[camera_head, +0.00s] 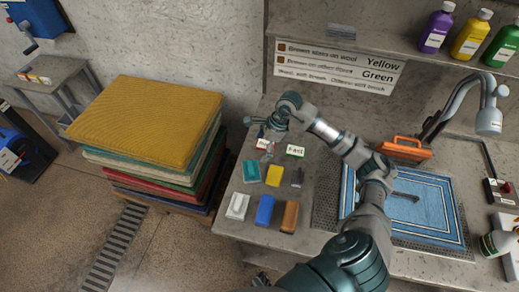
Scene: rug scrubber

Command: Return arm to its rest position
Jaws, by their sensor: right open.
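My right arm (345,145) comes in from the bottom, passes over the blue rug and bends left over the counter. My right gripper (267,145) hangs at its end, pointing down, open, above the back of the small blocks and labels on the counter. Nothing shows held in it. The fingertips are small here and partly overlap a red-and-white label. My left gripper does not show.
A blue rug (428,188) lies in the sink area, with an orange-handled brush (404,148) behind it. Several coloured blocks, including a blue one (265,210), stand on the counter (240,235). A faucet (488,118) and bottles stand right. Stacked rugs (150,120) stand left.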

